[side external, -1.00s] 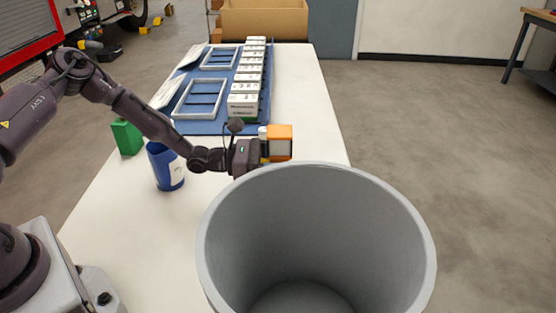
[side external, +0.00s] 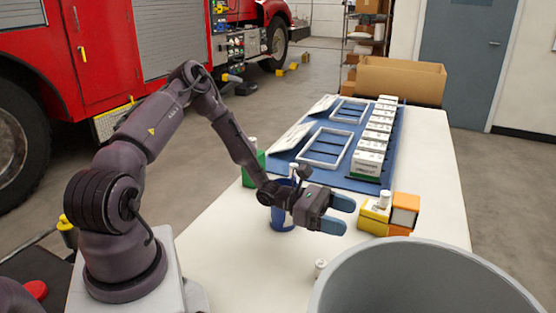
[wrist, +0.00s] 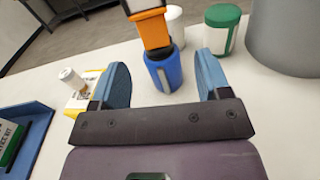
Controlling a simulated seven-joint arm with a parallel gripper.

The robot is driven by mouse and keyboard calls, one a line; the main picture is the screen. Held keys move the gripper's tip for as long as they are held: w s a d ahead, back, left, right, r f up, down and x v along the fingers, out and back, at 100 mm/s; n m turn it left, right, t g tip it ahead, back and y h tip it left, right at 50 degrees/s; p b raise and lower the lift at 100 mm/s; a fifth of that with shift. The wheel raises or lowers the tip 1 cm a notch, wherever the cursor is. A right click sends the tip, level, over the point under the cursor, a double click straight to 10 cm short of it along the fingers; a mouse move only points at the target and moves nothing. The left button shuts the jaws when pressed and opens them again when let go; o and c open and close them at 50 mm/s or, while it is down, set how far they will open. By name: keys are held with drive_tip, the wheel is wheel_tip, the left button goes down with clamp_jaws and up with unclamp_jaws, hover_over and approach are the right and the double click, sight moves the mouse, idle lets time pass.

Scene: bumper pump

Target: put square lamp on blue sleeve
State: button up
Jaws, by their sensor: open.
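The square lamp (side external: 405,208) is orange with a grey face and stands right of my gripper in the side view, its foot hidden by the bin. In the wrist view the sleeve shows between my gripper's fingertips (wrist: 165,75). Another blue cylinder (side external: 282,218) is partly hidden behind my gripper; I cannot tell if it is the same sleeve.
A yellow box with a white-capped item (side external: 374,215) stands left of the lamp. A large grey bin (side external: 425,280) fills the front right. A green-lidded jar (wrist: 222,25) stands beyond my right finger. A blue mat (side external: 350,175) with frames and white boxes lies behind.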

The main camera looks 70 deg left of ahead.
drive_tip(key=s+d+r+m+g+y, duration=0.2)
drive_tip(key=s+d+r+m+g, duration=0.1)
drive_tip(key=s+r+m+g, duration=0.4)
drive_tip(key=s+d+r+m+g+y, duration=0.2)
drive_tip(key=s+d+r+m+g, duration=0.15)
drive_tip(key=m, duration=0.55)
drive_tip(key=s+a+r+m+t+y, duration=0.3)
drive_tip(key=s+r+m+t+y, duration=0.1)
drive_tip(key=s+r+m+y, duration=0.5)
wheel_tip(320, 180, up, 3)
drive_tip(key=shift+s+r+m, duration=0.15)
drive_tip(key=shift+s+m, duration=0.35)
drive_tip(key=shift+s, duration=0.7)
